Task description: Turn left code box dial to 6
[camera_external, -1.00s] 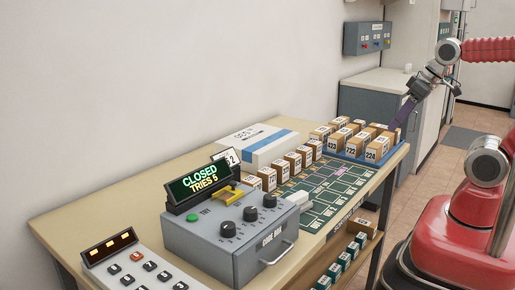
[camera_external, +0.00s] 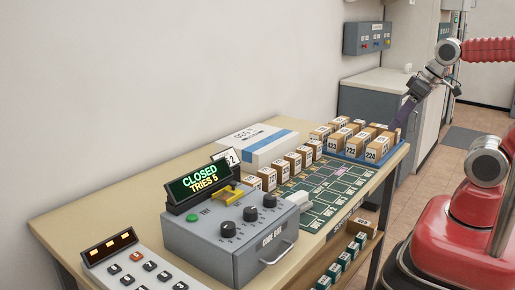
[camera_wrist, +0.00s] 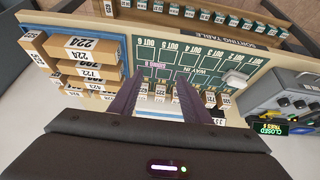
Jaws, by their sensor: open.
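The grey code box (camera_external: 222,252) stands on the table, with a display (camera_external: 199,182) reading CLOSED, TRIES 5. Its top carries three black dials; the left dial (camera_external: 228,229) is nearest the green button. The dial's number is too small to read. In the wrist view, the code box (camera_wrist: 262,98) is at the right edge, partly cut off. My gripper (camera_external: 398,124) is at the table's far right end, near the blue tray, well away from the code box. In the wrist view its two dark fingers are apart with nothing held between them.
A blue tray (camera_external: 352,154) of numbered parcels sits at the far end. A row of parcels lines the green sorting mat (camera_external: 338,193). A white box (camera_external: 254,146) lies behind. A keypad (camera_external: 135,272) is in front, left of the code box.

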